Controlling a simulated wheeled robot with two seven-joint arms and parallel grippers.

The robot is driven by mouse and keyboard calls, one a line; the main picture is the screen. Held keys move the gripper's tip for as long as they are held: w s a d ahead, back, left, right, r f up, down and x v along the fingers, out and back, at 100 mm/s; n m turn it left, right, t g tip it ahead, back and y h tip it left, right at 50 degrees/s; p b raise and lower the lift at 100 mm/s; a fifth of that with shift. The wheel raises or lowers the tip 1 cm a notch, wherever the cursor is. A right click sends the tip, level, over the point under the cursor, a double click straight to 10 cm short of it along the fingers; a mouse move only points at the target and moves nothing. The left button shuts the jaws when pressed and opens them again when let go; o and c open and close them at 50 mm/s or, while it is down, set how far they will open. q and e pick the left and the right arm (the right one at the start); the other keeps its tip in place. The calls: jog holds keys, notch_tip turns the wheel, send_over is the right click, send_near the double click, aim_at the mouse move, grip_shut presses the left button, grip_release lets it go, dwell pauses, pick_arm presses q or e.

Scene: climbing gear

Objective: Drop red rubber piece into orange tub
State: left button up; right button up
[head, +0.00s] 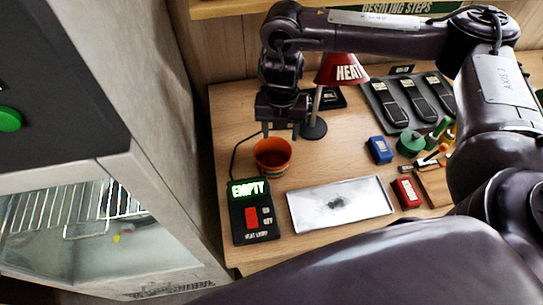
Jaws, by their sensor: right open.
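The orange tub (269,171) stands on the table behind the black heat-lamp box. Its inside looks dark red, and I cannot tell whether a red rubber piece lies in it. My right gripper (281,131) points down just above and behind the tub, jaws apart, with nothing visible between its fingers. A small red block with a white label (407,192) lies at the right end of the metal tray; I cannot tell whether it is rubber. My left gripper is out of view.
A black box (242,238) shows a lit EMPTY sign. A metal tray (302,207) lies right of it. A red HEAT lamp (341,69) stands beside the gripper. A blue block (380,149), green bottles and a rack of black soles (395,115) are at right.

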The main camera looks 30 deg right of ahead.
notch_tip(320, 180, up, 8)
jog(key=p, duration=0.1)
dwell(0.5)
jog(key=shift+f, duration=0.15)
